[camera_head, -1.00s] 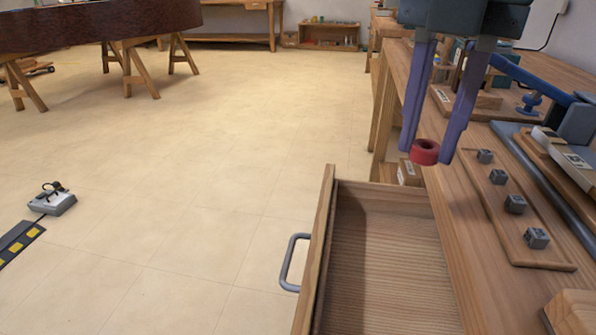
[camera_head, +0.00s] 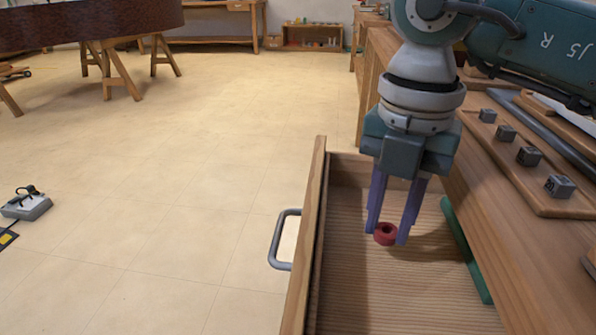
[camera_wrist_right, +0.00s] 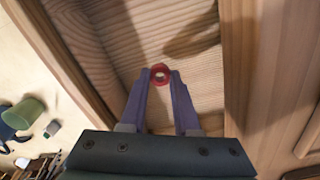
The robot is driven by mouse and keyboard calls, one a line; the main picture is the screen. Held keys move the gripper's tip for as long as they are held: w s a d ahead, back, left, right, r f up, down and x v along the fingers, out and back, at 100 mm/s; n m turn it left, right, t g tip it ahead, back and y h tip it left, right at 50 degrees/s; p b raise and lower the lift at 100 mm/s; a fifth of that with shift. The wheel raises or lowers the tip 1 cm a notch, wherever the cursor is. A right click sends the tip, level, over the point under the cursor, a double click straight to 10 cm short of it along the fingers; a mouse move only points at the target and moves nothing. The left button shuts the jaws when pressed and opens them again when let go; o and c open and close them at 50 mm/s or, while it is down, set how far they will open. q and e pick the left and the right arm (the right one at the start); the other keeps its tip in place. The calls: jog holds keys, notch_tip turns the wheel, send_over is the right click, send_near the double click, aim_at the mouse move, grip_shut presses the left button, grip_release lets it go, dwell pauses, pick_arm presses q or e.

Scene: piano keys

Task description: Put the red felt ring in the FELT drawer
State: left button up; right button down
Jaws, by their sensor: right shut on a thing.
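The red felt ring (camera_head: 385,234) is held between the fingertips of my right gripper (camera_head: 388,232), which points down over the open drawer (camera_head: 345,285). The ring also shows at the fingertips in the right wrist view (camera_wrist_right: 159,74), with the bare wooden drawer floor behind it. The ring looks to be above the drawer floor; its exact height is hard to tell. The drawer is pulled out, with a grey handle (camera_head: 281,240) on its front. No FELT label is visible on it. My left gripper is not in view.
The wooden bench (camera_head: 500,205) lies right of the drawer, with a tray (camera_head: 545,201) of several small grey blocks. A green strip (camera_head: 466,252) runs along the drawer's right side. The floor (camera_head: 200,150) at left is open, with a grey pedal-like device (camera_head: 27,207) far left.

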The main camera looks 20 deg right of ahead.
aim_at(380, 258)
notch_tip(380, 258, down, 3)
jog(key=shift+f+b, duration=0.1)
jog(key=shift+b, duration=0.35)
jog(key=shift+f, duration=0.15)
jog(key=c, duration=0.6)
grip_release()
jog(key=shift+c, duration=0.2)
notch_tip(380, 258, up, 12)
jog(key=p, duration=0.4)
jog(key=shift+r, duration=0.2)
